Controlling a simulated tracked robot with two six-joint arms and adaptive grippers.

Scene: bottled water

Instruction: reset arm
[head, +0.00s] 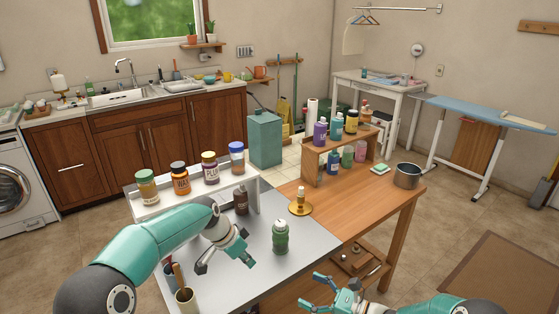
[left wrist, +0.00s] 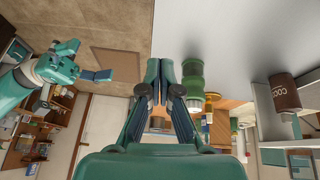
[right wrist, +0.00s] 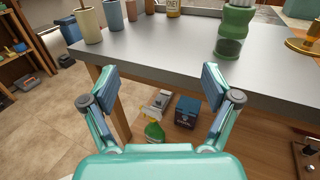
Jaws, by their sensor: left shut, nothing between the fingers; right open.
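My left gripper (head: 240,250) is above the grey tabletop, left of a green bottle (head: 281,238). In the left wrist view its fingers (left wrist: 160,72) are together with nothing between them. The green bottle stands upright on the grey top, apart from both grippers; it also shows in the left wrist view (left wrist: 192,95) and the right wrist view (right wrist: 236,25). My right gripper (head: 318,292) is low at the front, near the table's front edge. In the right wrist view its fingers (right wrist: 158,82) are spread apart and empty.
A white riser (head: 250,192) holds several jars, with a brown bottle (head: 241,201) below. A gold candle holder (head: 300,207), a wooden rack (head: 312,168) of bottles and a pot (head: 407,176) stand further right. Cups (head: 187,300) stand at the front left. A spray bottle (right wrist: 154,132) is below the tabletop.

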